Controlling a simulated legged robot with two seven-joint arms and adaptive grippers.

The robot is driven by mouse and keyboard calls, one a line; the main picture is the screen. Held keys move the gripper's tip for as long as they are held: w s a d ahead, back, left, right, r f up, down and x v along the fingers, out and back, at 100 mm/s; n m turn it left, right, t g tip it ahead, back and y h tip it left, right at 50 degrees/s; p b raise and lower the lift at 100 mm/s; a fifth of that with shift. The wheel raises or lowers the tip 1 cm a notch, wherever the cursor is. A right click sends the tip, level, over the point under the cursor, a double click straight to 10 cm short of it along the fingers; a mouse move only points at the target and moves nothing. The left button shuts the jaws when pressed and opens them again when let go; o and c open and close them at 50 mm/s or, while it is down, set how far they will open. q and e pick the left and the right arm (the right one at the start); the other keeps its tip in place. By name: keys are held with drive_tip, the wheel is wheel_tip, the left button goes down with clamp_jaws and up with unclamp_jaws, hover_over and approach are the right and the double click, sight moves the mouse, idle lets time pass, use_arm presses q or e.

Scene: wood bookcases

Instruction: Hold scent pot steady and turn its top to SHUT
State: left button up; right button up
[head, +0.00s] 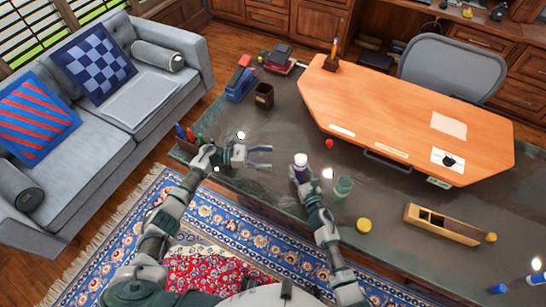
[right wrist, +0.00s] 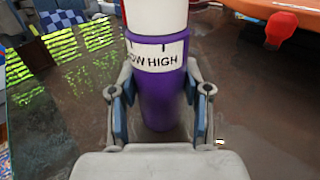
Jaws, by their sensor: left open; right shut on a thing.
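The scent pot (head: 301,160) has a purple body and a white top and stands upright on the dark table. In the right wrist view the pot (right wrist: 160,85) shows a white band with tick marks, reading "HIGH" and part of another word at its left; SHUT is not visible. My right gripper (right wrist: 161,112) is shut on the purple body, one finger on each side. The top is partly cut off by that frame's upper edge. My left gripper (head: 270,158) is open and empty, left of the pot, its fingers pointing toward it.
A red object (head: 329,143) lies behind and right of the pot. A green cup (head: 343,186), a yellow round object (head: 364,225) and a wooden box (head: 425,229) are to the right. A pen holder (head: 186,146) is behind my left arm. An orange-brown raised desktop (head: 400,110) stands farther back.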

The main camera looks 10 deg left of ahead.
drive_tip(key=shift+f, duration=0.1)
drive_tip(key=o, duration=1.4)
